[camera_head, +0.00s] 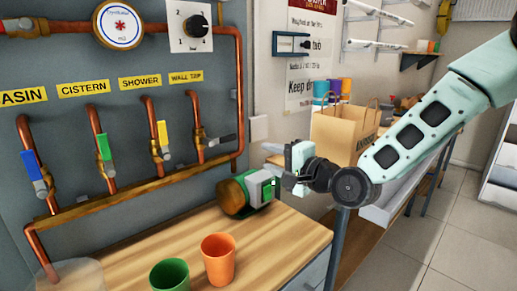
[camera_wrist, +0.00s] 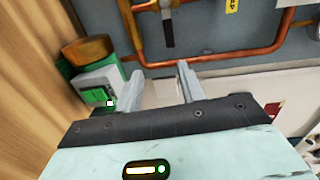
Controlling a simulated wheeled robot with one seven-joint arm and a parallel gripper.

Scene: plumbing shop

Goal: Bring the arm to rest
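My arm (camera_head: 425,130) reaches in from the right side of the head view, bent at mid-height. My gripper (camera_head: 286,172) is beside the green and brass pump (camera_head: 250,190), above the right part of the wooden bench top (camera_head: 285,235). In the wrist view my gripper (camera_wrist: 160,75) shows two pale fingers well apart with nothing between them. The pump also shows in the wrist view (camera_wrist: 97,78), just left of the left finger. I cannot tell whether finger and pump touch.
A green cup (camera_head: 170,275) and an orange cup (camera_head: 218,258) stand at the bench front. Copper pipes with several valve levers (camera_head: 104,147) line the wall panel. A paper bag (camera_head: 338,135) stands behind my gripper. Floor (camera_head: 440,225) at right is clear.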

